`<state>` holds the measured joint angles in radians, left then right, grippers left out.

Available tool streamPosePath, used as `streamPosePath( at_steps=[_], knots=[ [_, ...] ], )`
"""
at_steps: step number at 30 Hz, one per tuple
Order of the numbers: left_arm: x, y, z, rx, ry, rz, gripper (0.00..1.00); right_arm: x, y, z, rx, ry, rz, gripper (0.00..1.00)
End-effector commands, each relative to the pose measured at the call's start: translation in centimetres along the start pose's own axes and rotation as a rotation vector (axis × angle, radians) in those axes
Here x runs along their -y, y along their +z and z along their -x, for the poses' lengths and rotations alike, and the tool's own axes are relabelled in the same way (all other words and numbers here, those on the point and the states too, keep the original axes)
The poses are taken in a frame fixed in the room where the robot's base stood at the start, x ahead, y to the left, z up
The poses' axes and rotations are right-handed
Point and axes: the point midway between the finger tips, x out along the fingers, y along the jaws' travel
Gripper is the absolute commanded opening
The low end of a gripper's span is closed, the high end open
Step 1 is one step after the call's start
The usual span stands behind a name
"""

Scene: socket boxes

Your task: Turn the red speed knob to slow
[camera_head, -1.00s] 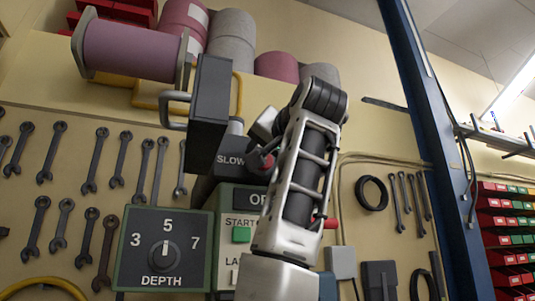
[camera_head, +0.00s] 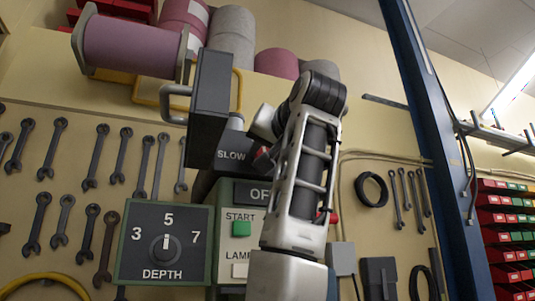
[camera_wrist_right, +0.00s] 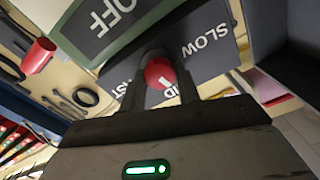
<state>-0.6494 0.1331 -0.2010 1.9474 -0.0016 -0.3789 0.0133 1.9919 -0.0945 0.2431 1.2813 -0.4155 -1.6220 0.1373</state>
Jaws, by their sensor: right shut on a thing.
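The red speed knob (camera_wrist_right: 159,72) sits between the two dark fingers of my right gripper (camera_wrist_right: 158,78) in the right wrist view. The gripper is shut on it. A white mark shows on the knob's lower part. The dark dial plate reads SLOW (camera_wrist_right: 211,42) to the right of the knob; parts of the other labels are covered by the fingers. In the head view only a bit of red (camera_head: 262,153) shows beside the SLOW label (camera_head: 231,155), with my right arm in front. My left gripper is not in view.
Below the dial is a green-framed panel with an OFF plate (camera_head: 250,194) and a green START button (camera_head: 241,229). A DEPTH dial (camera_head: 165,244) stands left of it. A dark box with a handle (camera_head: 209,110) rises above. A red part (camera_wrist_right: 38,56) sticks out nearby.

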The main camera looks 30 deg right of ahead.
Motion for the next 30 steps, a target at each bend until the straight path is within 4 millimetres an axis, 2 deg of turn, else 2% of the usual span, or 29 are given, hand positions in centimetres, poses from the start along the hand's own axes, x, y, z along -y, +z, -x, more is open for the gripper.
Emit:
streamPosePath(
  at_steps=[18, 30],
  knots=[
    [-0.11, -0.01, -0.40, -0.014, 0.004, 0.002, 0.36, 0.00, 0.03, 0.03, 0.000, 0.002, 0.562, 0.09],
    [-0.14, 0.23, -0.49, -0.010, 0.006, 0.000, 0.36, 0.14, 0.05, 0.03, 0.000, 0.000, 0.775, 0.09]
  ],
)
